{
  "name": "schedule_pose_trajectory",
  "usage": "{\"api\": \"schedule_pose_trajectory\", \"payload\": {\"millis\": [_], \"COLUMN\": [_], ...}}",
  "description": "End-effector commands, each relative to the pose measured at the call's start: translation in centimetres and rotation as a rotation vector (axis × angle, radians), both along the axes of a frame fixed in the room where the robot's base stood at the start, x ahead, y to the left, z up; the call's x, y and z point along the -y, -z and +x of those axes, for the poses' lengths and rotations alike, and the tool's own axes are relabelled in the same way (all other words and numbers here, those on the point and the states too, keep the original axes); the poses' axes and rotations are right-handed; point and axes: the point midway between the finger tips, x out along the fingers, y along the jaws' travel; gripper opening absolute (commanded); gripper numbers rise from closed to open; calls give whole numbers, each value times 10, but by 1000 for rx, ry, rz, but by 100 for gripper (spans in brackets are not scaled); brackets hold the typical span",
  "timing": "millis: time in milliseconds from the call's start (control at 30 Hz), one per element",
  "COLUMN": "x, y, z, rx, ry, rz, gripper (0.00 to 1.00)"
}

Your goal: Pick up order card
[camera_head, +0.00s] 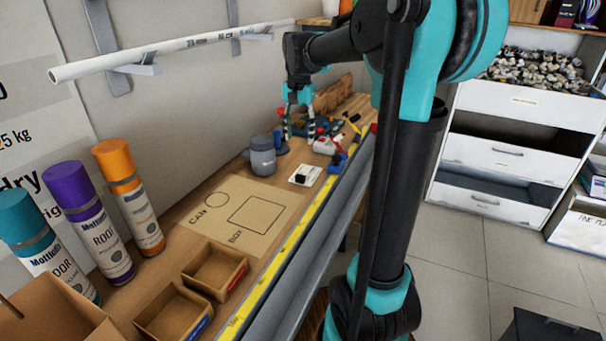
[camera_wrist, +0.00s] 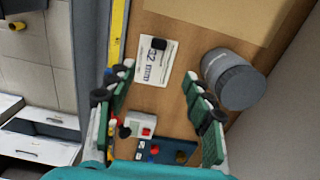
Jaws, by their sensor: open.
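The order card (camera_head: 305,175) is a small white card lying flat on the wooden bench, with a small black object on its upper part. In the wrist view the card (camera_wrist: 148,68) shows printed text and the number 32, and the black object (camera_wrist: 158,44) lies at its top edge. My gripper (camera_head: 299,128) is over the bench behind the card in the head view. In the wrist view my gripper (camera_wrist: 160,88) is open, its green fingers spread wide with nothing held. The card lies ahead of the fingertips, nearer the left finger, apart from both.
A grey canister (camera_head: 262,156) stands left of the card and shows in the wrist view (camera_wrist: 234,78). Red, white and blue items (camera_head: 326,145) lie behind it. A marked board (camera_head: 240,214), open boxes (camera_head: 214,270) and spray cans (camera_head: 128,196) are nearer. A yellow ruler (camera_head: 303,232) lines the edge.

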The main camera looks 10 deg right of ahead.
Motion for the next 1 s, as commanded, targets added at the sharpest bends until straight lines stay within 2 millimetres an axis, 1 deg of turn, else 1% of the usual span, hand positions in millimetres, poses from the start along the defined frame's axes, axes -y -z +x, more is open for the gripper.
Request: {"api": "schedule_pose_trajectory", "payload": {"millis": [33, 100, 300, 400, 500, 733, 1000], "x": [0, 0, 0, 0, 0, 0, 1], "y": [11, 25, 65, 81, 92, 106, 142], "z": [0, 0, 0, 0, 0, 0, -2], "rx": [0, 0, 0, 1, 1, 1, 1], "ry": [0, 0, -1, -1, -1, -1, -1], "rz": [0, 0, 0, -1, 0, -1, 0], "gripper": [52, 52, 52, 52, 52, 52, 52]}}
